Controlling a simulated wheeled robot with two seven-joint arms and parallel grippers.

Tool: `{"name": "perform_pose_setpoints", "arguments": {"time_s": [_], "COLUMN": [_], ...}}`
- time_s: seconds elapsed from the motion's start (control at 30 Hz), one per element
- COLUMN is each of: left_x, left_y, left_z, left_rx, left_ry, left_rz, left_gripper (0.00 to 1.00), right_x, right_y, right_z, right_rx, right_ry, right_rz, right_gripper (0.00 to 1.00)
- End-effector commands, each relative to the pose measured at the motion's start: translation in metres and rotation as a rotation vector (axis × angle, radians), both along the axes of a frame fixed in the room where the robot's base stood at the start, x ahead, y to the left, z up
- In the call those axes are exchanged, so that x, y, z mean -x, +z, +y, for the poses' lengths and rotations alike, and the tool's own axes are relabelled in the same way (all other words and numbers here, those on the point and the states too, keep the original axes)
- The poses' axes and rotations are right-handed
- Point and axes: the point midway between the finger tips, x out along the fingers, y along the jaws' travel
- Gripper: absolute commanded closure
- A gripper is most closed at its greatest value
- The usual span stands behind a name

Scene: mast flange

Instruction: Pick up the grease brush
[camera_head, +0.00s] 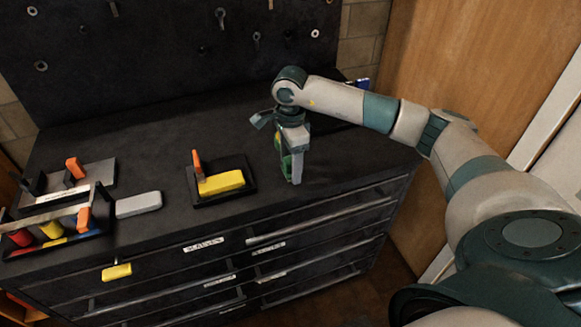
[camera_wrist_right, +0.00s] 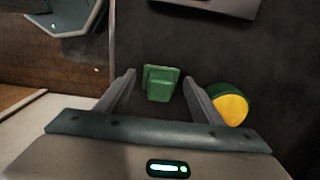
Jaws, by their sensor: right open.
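My right gripper (camera_head: 294,166) points down over the right part of the black bench top. In the right wrist view its two fingers (camera_wrist_right: 160,84) are apart, with a green block-like piece (camera_wrist_right: 160,83) showing between them; I see no contact. This piece may be the grease brush, but its bristles do not show. A round green thing with a yellow face (camera_wrist_right: 231,106) lies just outside the right-hand finger. In the head view only some green (camera_head: 283,160) shows, mostly hidden behind the gripper. My left gripper is not in view.
A black tray (camera_head: 243,190) with a yellow block and orange piece stands mid-bench. A grey block (camera_head: 139,204) lies left of it, beside racks with coloured parts (camera_head: 55,230). A dark pegboard (camera_head: 160,50) rises behind. Drawers are below the front edge.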

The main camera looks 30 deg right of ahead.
Motion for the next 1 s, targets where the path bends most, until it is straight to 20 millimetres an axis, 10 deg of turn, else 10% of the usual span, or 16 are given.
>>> {"name": "perform_pose_setpoints", "arguments": {"time_s": [0.07, 0.27, 1.0], "left_x": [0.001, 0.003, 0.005], "left_y": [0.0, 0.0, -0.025], "left_z": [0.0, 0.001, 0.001], "left_rx": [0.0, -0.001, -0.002], "left_ry": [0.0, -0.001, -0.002], "left_rz": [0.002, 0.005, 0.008], "left_gripper": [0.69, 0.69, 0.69], "right_x": [0.0, 0.0, -0.002], "right_y": [0.0, 0.0, 0.041], "right_z": [0.0, 0.0, 0.0], "right_rx": [0.0, 0.0, -0.001], "right_ry": [0.0, 0.0, 0.001], "right_rz": [0.0, 0.0, -0.006], "right_gripper": [0.39, 0.85, 0.85]}}
